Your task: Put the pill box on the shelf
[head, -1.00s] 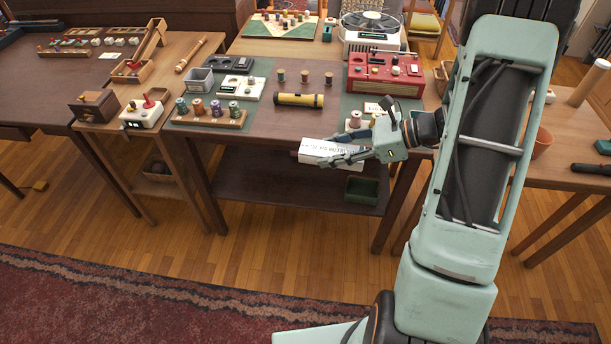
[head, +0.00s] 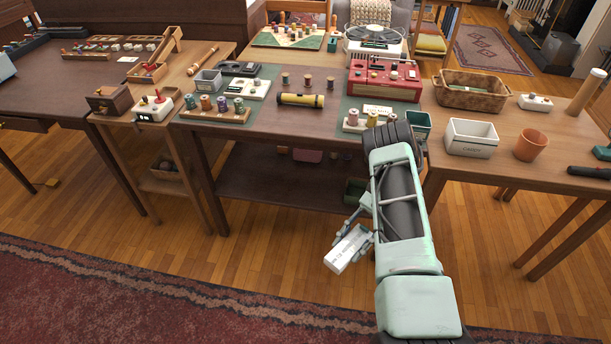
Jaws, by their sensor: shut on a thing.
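My gripper (head: 352,236) is shut on a white box with dark print, the pill box (head: 343,253). It holds the box tilted in the air in front of the middle table, lower than the tabletop and over the wooden floor. The dark lower shelf (head: 262,192) of that table lies behind and to the left of the box. My arm hides the right end of the shelf and part of my gripper.
A dark green bin (head: 354,190) stands at the shelf's right end, partly hidden. Items sit further back under the table, including a pinkish one (head: 307,155). The shelf's left and middle front are clear. The table's left front leg (head: 205,180) borders the opening.

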